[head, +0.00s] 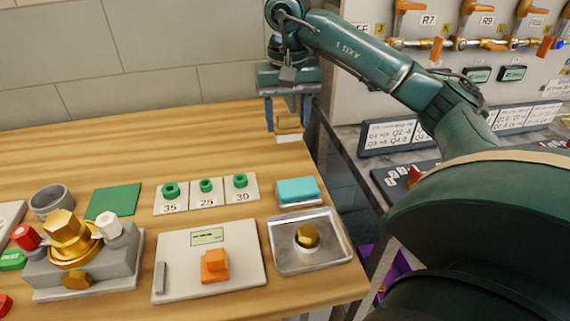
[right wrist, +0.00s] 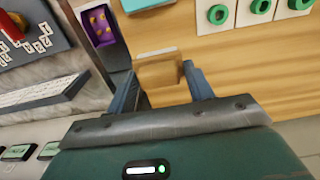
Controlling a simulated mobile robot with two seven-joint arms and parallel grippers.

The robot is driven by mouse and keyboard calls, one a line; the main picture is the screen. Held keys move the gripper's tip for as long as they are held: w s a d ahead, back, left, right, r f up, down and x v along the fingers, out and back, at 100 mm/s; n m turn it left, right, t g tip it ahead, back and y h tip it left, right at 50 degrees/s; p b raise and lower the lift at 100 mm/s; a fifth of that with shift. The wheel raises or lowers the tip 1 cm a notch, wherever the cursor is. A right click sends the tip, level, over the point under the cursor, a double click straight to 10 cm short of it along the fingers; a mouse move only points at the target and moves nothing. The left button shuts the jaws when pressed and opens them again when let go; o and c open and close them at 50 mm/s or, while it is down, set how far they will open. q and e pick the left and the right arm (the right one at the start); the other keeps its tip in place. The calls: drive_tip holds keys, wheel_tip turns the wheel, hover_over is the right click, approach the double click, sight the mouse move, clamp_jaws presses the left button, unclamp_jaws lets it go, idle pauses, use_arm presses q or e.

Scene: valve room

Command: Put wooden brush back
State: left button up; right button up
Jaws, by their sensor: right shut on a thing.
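My right gripper (head: 287,120) hangs over the back right part of the wooden table, with its fingers pointing down. It is shut on the wooden brush (head: 288,126), a small tan block with a pale strip at its lower end. The brush also shows between the fingers in the right wrist view (right wrist: 160,73), with the pale strip along its far edge. Whether the brush touches the table top is hard to tell. My left gripper is not in view.
A teal sponge (head: 297,191) and a metal tray (head: 338,258) with a brass piece stand at the table's front right. Number cards (head: 206,194) with green rings, a green mat (head: 114,201) and a brass valve (head: 70,240) lie leftward. The table's back left is clear. A purple bin (head: 396,268) sits beyond the right edge.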

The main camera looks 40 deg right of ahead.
sight(288, 134)
wheel_tip(288, 134, down, 4)
drive_tip(key=shift+f, duration=0.1)
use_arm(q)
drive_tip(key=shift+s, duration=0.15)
use_arm(e)
drive_tip(key=shift+f, duration=2)
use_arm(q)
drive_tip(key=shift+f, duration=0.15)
use_arm(e)
drive_tip(key=shift+f, duration=0.1)
drive_tip(key=o, duration=0.5)
drive_tip(key=shift+f, duration=0.1)
drive_tip(key=o, duration=0.4)
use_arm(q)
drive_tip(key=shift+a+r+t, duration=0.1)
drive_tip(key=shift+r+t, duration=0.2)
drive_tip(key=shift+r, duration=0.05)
use_arm(e)
drive_tip(key=shift+o, duration=0.2)
